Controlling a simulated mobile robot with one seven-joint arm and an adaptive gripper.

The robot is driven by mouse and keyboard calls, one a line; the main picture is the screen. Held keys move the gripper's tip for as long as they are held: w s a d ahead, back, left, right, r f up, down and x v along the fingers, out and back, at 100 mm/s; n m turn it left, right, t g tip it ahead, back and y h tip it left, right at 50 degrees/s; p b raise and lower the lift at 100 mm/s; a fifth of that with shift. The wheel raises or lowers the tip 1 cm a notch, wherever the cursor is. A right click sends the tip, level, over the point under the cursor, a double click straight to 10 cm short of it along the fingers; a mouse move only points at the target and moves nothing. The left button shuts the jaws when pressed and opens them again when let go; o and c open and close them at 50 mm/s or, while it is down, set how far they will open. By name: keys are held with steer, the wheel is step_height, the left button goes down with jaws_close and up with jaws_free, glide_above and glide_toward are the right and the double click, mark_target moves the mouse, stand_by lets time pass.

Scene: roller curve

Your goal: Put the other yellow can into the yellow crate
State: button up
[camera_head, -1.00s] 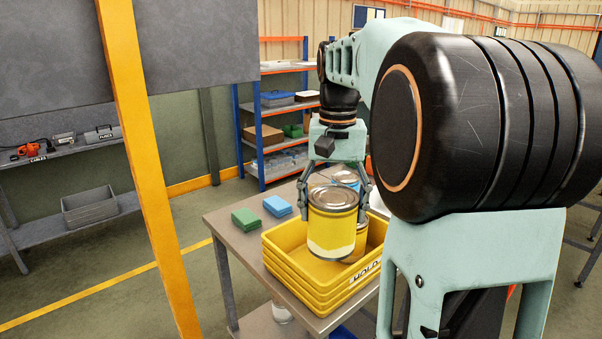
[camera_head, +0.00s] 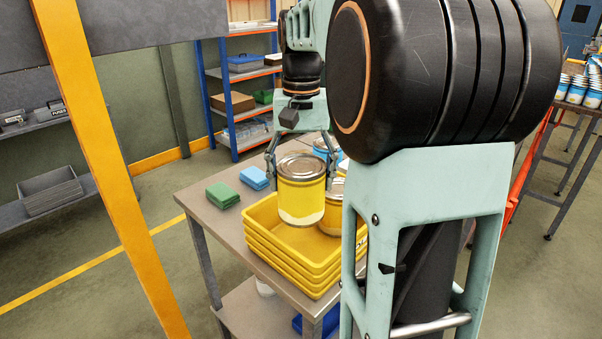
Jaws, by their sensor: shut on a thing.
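My gripper (camera_head: 300,178) is shut on a yellow can (camera_head: 302,193) with a silver lid and a pale lower band. The can is upright, over the yellow crate (camera_head: 290,262). I cannot tell how far its base is above the crate floor. Another yellow can (camera_head: 333,215) stands behind it, to the right, partly hidden by the held can and my arm. It appears to be inside the crate. The crate stands on a grey table (camera_head: 207,212), and its right end is hidden by my arm.
A green block (camera_head: 222,195) and a blue block (camera_head: 254,178) lie on the table left of the crate. A blue can (camera_head: 321,147) is behind my gripper. An orange post (camera_head: 110,170) stands at left. Several blue and white cans (camera_head: 577,90) are on a table at right.

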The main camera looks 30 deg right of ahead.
step_height(320, 180, down, 12)
steer(key=b, duration=0.7)
steer(key=shift+r, duration=0.25)
steer(key=o, duration=1.4)
steer(key=shift+o, duration=0.2)
step_height(320, 180, up, 10)
steer(key=p, duration=0.8)
steer(key=shift+f, duration=0.15)
steer(key=shift+w, duration=0.1)
